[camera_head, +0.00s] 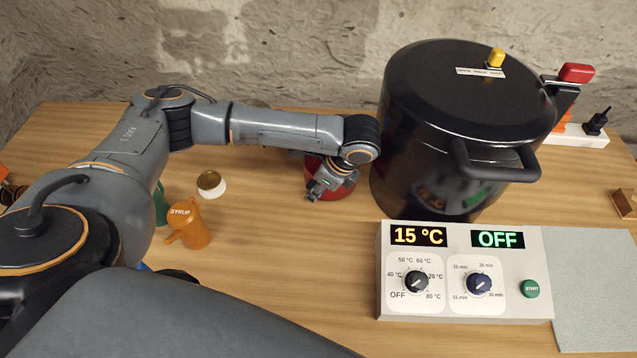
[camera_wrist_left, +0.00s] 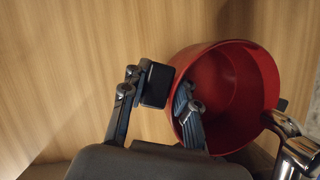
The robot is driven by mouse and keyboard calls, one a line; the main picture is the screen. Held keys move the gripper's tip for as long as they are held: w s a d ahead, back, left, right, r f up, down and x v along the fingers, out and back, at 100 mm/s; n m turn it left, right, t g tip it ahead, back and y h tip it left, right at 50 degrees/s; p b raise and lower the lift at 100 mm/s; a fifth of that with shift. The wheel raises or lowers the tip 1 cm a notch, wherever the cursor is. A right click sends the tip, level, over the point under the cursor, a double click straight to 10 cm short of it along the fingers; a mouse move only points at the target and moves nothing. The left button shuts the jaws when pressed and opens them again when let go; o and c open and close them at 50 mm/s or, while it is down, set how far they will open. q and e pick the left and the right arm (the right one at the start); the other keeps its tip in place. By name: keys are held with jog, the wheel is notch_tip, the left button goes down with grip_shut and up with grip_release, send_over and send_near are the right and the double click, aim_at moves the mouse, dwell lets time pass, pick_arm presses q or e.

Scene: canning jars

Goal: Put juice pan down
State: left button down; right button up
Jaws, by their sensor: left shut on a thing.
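The red juice pan (camera_head: 313,178) is at the middle of the table, left of the big black pot, mostly hidden behind my left gripper (camera_head: 324,187). In the left wrist view the pan (camera_wrist_left: 246,82) shows its open top and red inside, which looks empty. There my left gripper (camera_wrist_left: 170,93) is shut on the pan's wall, one finger inside and one outside. A shiny metal part, perhaps the handle (camera_wrist_left: 296,148), is at the pan's right. I cannot tell whether the pan's bottom touches the table. My right gripper is not in view.
The black pot (camera_head: 440,130) stands close to the pan's right. A control panel (camera_head: 465,270) reads 15 °C and OFF. An orange syrup jug (camera_head: 190,225) and a small white-and-gold lid or cup (camera_head: 211,184) stand left. Bare wood (camera_head: 290,260) lies in front of the pan.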

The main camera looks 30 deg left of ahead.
pick_arm(q)
jog(key=shift+w+a+f, duration=0.15)
jog(key=shift+w+f, duration=0.05)
jog(key=shift+w, duration=0.25)
jog(key=shift+w+a+f, duration=0.1)
jog(key=shift+w+f, duration=0.05)
jog(key=shift+w, duration=0.3)
jog(key=shift+f, duration=0.35)
jog(key=shift+f, duration=0.1)
jog(key=c, duration=1)
grip_release()
jog(key=v, duration=1.2)
jog(key=shift+b, duration=0.3)
